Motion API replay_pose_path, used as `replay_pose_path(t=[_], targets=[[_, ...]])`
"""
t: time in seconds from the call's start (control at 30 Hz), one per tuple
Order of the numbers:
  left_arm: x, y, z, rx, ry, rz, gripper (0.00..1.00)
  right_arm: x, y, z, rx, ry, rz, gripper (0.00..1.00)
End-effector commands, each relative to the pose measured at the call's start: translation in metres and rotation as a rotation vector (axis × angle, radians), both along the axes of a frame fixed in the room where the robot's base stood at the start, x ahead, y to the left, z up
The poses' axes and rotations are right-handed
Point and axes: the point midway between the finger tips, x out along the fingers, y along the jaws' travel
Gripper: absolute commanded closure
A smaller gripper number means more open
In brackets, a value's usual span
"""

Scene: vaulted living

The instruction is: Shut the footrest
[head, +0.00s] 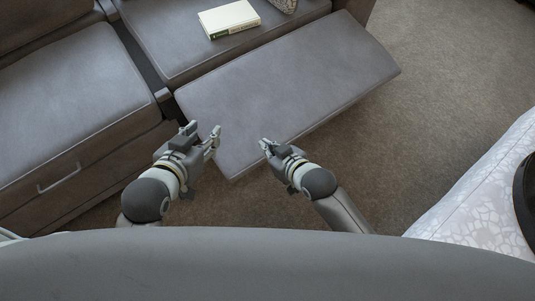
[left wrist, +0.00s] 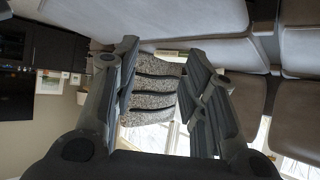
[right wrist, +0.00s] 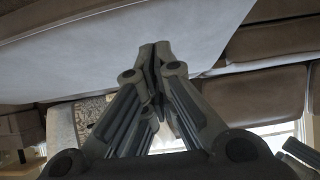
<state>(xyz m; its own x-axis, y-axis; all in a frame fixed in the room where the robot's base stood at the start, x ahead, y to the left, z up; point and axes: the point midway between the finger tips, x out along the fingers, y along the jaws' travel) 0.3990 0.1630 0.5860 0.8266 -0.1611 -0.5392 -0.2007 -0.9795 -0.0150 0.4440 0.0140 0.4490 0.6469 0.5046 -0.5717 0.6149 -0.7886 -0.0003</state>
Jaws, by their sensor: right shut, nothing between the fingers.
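The footrest (head: 290,90) is a grey padded panel swung out from the front of the sofa seat, fully extended in the head view. In the right wrist view the footrest (right wrist: 130,48) fills the upper part, close to the fingertips. My right gripper (head: 266,146) is shut and empty at the near edge of the footrest; the head view does not settle whether it touches. My left gripper (head: 204,133) is open and empty beside the footrest's near left corner. Its spread fingers (left wrist: 165,75) show in the left wrist view with nothing between them.
A book (head: 229,19) lies on the sofa seat (head: 165,45) behind the footrest. A closed sofa section with a handle (head: 60,178) stands at left. A white patterned surface (head: 470,195) is at lower right. Carpet (head: 450,70) is clear right of the footrest.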

Motion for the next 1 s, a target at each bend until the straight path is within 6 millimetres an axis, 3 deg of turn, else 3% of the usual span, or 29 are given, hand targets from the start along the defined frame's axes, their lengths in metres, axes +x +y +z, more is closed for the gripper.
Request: replay_pose_path(t=[0.2, 0.5, 1.0], targets=[[0.023, -0.011, 0.03, -0.046, -0.195, -0.014, 0.6, 0.001, 0.001, -0.02, -0.002, 0.002, 0.0, 1.0], [0.037, -0.02, 0.066, -0.093, -0.391, -0.026, 0.6, 0.003, 0.002, -0.034, -0.002, 0.002, 0.001, 1.0], [0.039, -0.021, 0.076, -0.105, -0.436, -0.029, 0.6, 0.003, 0.003, -0.036, -0.001, 0.002, 0.0, 1.0]])
